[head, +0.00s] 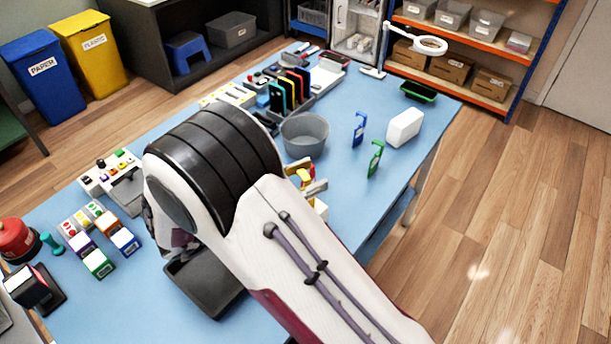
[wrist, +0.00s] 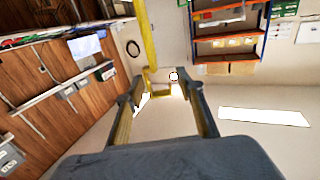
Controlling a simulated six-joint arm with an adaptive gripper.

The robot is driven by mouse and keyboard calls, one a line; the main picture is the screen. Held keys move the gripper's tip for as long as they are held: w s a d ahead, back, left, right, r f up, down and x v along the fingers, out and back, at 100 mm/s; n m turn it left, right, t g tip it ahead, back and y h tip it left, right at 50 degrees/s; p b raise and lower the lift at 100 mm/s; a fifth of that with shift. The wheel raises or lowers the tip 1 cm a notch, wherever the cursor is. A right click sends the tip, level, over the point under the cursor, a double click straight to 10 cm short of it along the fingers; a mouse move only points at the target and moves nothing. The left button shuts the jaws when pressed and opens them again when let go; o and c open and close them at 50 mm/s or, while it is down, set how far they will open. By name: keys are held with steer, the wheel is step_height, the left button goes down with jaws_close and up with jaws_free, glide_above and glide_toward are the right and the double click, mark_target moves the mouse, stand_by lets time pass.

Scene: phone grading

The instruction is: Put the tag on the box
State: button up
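The white box (head: 405,128) stands on the right part of the blue table. A blue tag (head: 360,128) and a green tag (head: 376,158) stand upright to its left. My gripper (head: 310,181) is left of the green tag, apart from the box and partly hidden by my arm. A yellow tag-like piece (wrist: 148,40) sits between the fingertips of my gripper (wrist: 166,82) in the wrist view, spanning them. It looks held clear of the table. Its yellow and red parts show small beside the fingers in the head view. The box is not clear in the wrist view.
A grey round bin (head: 305,135) stands left of the blue tag. A rack of phones (head: 290,90) and a green-rimmed tray (head: 418,91) are farther back. A dark tray (head: 205,290) and small coloured boxes (head: 99,263) are at left.

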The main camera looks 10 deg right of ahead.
steer(key=shift+r, duration=0.15)
steer(key=v, duration=1.2)
steer(key=shift+w, duration=0.1)
stand_by(0.6)
